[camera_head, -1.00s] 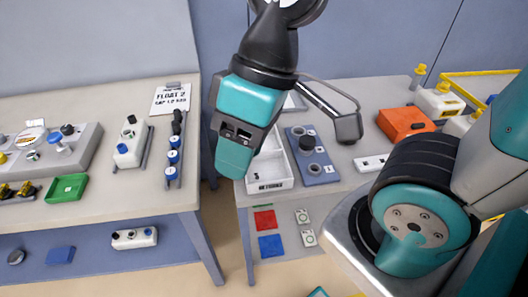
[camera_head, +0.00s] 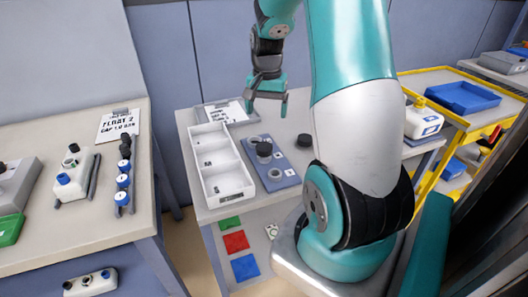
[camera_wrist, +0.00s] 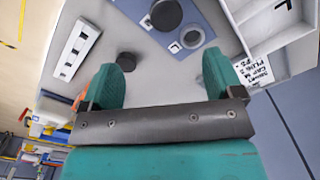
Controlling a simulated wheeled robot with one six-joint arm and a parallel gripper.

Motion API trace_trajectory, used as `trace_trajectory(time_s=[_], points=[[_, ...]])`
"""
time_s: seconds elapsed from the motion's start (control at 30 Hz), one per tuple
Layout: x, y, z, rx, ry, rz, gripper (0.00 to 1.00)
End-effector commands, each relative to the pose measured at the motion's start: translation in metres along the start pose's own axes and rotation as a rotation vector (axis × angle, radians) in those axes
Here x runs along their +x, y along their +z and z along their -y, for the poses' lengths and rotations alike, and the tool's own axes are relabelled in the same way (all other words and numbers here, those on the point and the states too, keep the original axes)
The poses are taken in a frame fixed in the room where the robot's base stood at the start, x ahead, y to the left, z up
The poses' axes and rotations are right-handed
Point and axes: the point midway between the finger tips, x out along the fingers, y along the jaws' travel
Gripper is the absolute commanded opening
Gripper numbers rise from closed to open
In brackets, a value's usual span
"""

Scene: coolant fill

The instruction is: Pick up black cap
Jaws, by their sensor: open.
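A round black cap (camera_head: 304,140) lies on the grey bench to the right of the blue plate (camera_head: 285,181). It also shows in the wrist view (camera_wrist: 127,61), close beside the left fingertip. A second, larger black cap-like piece (camera_head: 264,148) sits on the blue plate; in the wrist view it is at the top edge (camera_wrist: 166,14). My gripper (camera_head: 267,111) is above the back of the bench, pointing down. Its teal fingers (camera_wrist: 166,78) are spread apart in the wrist view, with bare bench between them. Nothing is held.
A white compartment tray (camera_head: 237,190) stands left of the blue plate, with a paper sign (camera_head: 228,112) behind it. A white bottle with a yellow cap (camera_head: 422,120) stands to the right. A yellow-framed cart with a blue tray (camera_head: 463,97) is further right. The left bench holds small fittings.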

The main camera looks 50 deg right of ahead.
Motion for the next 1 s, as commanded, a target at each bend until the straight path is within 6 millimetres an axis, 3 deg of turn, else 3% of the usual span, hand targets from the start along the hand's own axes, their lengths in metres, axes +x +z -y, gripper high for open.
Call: trace_trajectory(time_s=[0.33,0.67,1.0], points=[[0.076,0.002,0.001,-0.005,0.002,0.005,0.86],[0.104,-0.001,0.004,-0.007,0.0,0.003,0.86],[0.145,-0.005,0.009,-0.006,-0.001,0.002,0.86]])
